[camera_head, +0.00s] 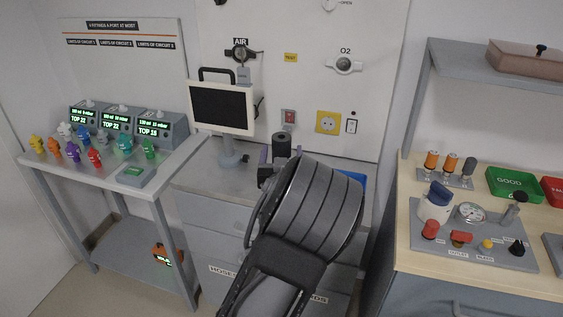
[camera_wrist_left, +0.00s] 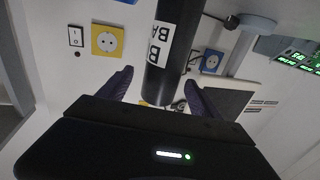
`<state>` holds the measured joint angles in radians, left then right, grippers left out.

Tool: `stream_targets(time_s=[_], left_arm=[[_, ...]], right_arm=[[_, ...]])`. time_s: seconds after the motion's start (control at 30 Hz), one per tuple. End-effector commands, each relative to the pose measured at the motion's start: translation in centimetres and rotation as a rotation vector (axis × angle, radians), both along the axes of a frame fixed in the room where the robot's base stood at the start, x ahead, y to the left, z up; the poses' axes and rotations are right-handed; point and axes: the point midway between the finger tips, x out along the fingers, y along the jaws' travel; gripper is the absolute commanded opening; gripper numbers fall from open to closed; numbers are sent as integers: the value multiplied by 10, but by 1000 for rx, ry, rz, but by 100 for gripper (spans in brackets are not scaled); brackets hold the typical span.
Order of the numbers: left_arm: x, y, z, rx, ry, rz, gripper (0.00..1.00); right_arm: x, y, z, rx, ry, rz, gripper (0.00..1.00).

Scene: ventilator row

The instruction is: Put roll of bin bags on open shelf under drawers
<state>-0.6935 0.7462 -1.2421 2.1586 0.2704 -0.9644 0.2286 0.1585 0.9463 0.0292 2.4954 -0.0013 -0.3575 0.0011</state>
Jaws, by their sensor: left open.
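The roll of bin bags (camera_head: 281,145) is a dark upright cylinder at the top of the grey drawer cabinet (camera_head: 205,208), below the wall panel. In the left wrist view the roll (camera_wrist_left: 172,45) shows a white label with partly visible letters. My left gripper (camera_head: 279,166) is open at the roll; in the left wrist view its purple fingers (camera_wrist_left: 158,90) stand on either side of it. I cannot tell whether they touch it. My left arm hides much of the cabinet front, and no open shelf under the drawers is visible. My right gripper is out of view.
A monitor (camera_head: 222,107) on a stand is left of the roll. A blue item (camera_head: 357,180) lies right, partly behind my arm. A left table (camera_head: 115,182) holds coloured pieces and display boxes. A wooden-topped bench (camera_head: 400,250) with a gauge panel stands right.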

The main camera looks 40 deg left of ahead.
Motion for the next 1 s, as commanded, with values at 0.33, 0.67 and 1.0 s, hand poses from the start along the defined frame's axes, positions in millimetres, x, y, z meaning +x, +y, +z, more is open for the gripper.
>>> stream_targets(time_s=[0.33,0.67,1.0], left_arm=[[15,13,3,5,2,0,74],[41,32,3,1,0,0,74],[41,31,3,0,0,0,74]], right_arm=[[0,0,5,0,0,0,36],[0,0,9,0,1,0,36],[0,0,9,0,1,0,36]])
